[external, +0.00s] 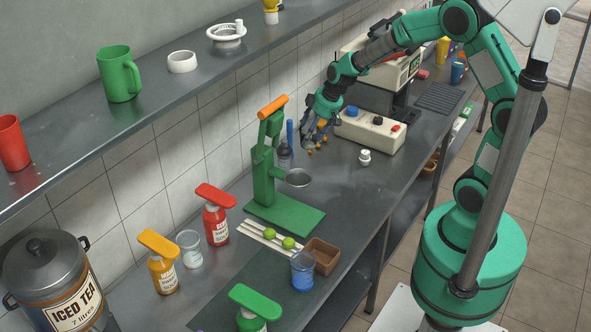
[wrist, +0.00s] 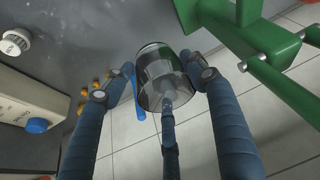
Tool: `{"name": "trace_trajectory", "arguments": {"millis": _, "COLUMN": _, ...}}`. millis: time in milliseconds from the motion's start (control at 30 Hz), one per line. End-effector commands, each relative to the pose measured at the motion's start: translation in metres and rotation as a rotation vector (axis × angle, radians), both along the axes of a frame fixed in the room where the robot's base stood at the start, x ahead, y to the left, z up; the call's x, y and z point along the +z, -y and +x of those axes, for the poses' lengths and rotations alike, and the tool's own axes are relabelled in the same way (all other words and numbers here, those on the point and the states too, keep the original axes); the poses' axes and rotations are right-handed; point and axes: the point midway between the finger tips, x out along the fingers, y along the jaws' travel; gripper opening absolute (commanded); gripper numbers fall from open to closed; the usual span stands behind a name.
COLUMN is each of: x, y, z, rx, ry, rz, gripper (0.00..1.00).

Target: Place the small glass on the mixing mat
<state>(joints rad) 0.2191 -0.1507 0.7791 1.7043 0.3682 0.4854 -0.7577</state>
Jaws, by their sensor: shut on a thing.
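My gripper (external: 318,145) is above the counter, to the right of the green press (external: 263,180). In the wrist view its blue fingers (wrist: 158,88) close around a small clear glass (wrist: 157,62). The fingers hide parts of the glass, and in the external view it is hard to make out among them. A dark, flat mat (external: 222,300) lies on the counter in front of the press. A dark ribbed mat (external: 438,97) lies at the far right end. I cannot tell which is the mixing mat.
A blue stick (external: 290,131) stands beside the press. A beige machine (external: 370,132) and a white knob-like piece (external: 365,157) are to the right. A clear glass (external: 189,249), a blue glass (external: 303,272), a brown box (external: 322,256) and several bottles crowd the front.

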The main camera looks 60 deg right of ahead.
Motion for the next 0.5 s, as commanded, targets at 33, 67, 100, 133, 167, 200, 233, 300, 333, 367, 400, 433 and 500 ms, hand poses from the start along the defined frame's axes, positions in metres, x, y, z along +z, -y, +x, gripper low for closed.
{"name": "trace_trajectory", "arguments": {"millis": 33, "x": 0.005, "y": -0.017, "z": -0.003, "rx": 0.029, "ry": 0.003, "rz": 0.0, "gripper": 0.29}}
{"name": "trace_trajectory", "arguments": {"millis": 67, "x": 0.008, "y": -0.026, "z": -0.005, "rx": 0.044, "ry": 0.003, "rz": -0.001, "gripper": 0.29}}
{"name": "trace_trajectory", "arguments": {"millis": 100, "x": 0.012, "y": -0.038, "z": -0.008, "rx": 0.066, "ry": 0.002, "rz": 0.0, "gripper": 0.29}}
{"name": "trace_trajectory", "arguments": {"millis": 133, "x": 0.015, "y": -0.047, "z": -0.01, "rx": 0.083, "ry": 0.002, "rz": -0.001, "gripper": 0.29}}
{"name": "trace_trajectory", "arguments": {"millis": 167, "x": 0.017, "y": -0.057, "z": -0.013, "rx": 0.1, "ry": 0.002, "rz": 0.0, "gripper": 0.29}}
{"name": "trace_trajectory", "arguments": {"millis": 200, "x": 0.02, "y": -0.07, "z": -0.017, "rx": 0.123, "ry": 0.002, "rz": -0.001, "gripper": 0.29}}
{"name": "trace_trajectory", "arguments": {"millis": 233, "x": 0.022, "y": -0.08, "z": -0.019, "rx": 0.143, "ry": 0.0, "rz": -0.001, "gripper": 0.29}}
{"name": "trace_trajectory", "arguments": {"millis": 300, "x": 0.027, "y": -0.101, "z": -0.025, "rx": 0.185, "ry": 0.002, "rz": -0.002, "gripper": 0.29}}
{"name": "trace_trajectory", "arguments": {"millis": 333, "x": 0.027, "y": -0.11, "z": -0.028, "rx": 0.201, "ry": 0.0, "rz": -0.001, "gripper": 0.29}}
{"name": "trace_trajectory", "arguments": {"millis": 367, "x": 0.028, "y": -0.119, "z": -0.03, "rx": 0.22, "ry": 0.0, "rz": -0.001, "gripper": 0.29}}
{"name": "trace_trajectory", "arguments": {"millis": 400, "x": 0.029, "y": -0.13, "z": -0.034, "rx": 0.242, "ry": -0.001, "rz": -0.001, "gripper": 0.29}}
{"name": "trace_trajectory", "arguments": {"millis": 433, "x": 0.03, "y": -0.139, "z": -0.036, "rx": 0.259, "ry": -0.002, "rz": -0.001, "gripper": 0.29}}
{"name": "trace_trajectory", "arguments": {"millis": 500, "x": 0.029, "y": -0.157, "z": -0.041, "rx": 0.297, "ry": -0.003, "rz": 0.0, "gripper": 0.29}}
